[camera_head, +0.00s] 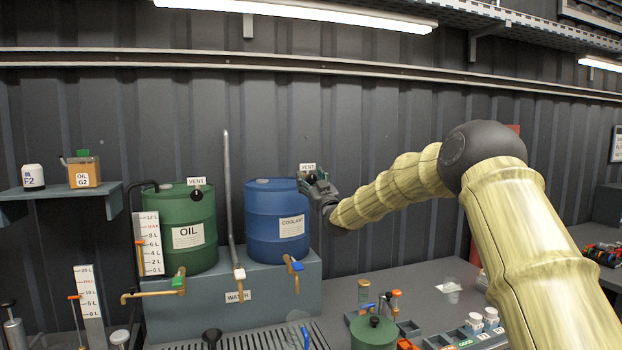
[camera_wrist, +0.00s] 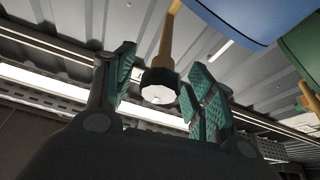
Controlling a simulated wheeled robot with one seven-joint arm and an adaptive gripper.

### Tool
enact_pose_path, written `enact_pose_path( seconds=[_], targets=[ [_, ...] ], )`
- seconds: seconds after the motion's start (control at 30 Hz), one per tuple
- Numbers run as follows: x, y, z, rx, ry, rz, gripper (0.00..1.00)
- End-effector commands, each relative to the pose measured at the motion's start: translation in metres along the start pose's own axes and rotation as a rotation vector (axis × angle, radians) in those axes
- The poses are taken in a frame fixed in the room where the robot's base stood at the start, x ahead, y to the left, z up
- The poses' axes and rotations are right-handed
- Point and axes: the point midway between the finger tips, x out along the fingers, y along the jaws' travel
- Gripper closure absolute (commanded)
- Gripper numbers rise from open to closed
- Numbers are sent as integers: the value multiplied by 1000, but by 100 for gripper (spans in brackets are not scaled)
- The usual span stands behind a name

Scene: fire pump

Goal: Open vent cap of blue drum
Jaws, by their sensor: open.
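The blue drum (camera_head: 276,212), labelled COOLANT, stands on a grey stand beside the green OIL drum. My gripper (camera_head: 310,180) is at its upper right edge, by a VENT sign. A dark round knob shows there among the fingers, and the fingers partly hide the vent. In the wrist view a brass-coloured pipe (camera_wrist: 168,45) ends in a dark cap with a pale faceted face (camera_wrist: 159,92), which looks like the vent cap. My gripper (camera_wrist: 160,68) is open, with green pads on either side of the cap. Gaps show on both sides. The blue drum (camera_wrist: 240,14) shows at the top.
The green drum (camera_head: 188,222) stands to the left. An upright grey pipe (camera_head: 229,190) rises between the drums. A tap with a blue handle (camera_head: 296,266) sticks out below the blue drum. A green canister (camera_head: 373,333) and small parts stand on the bench. The wall is close behind.

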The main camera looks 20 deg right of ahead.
Motion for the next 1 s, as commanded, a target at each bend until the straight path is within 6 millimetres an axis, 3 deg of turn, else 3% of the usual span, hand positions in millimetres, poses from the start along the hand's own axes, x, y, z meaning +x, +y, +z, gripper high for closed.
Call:
enact_pose_path(
  seconds=[0.23,0.5,1.0],
  targets=[
    [0,0,0,0,0,0,45],
    [0,0,0,0,0,0,92],
    [-2,0,3,-113,2,-45,92]
  ],
)
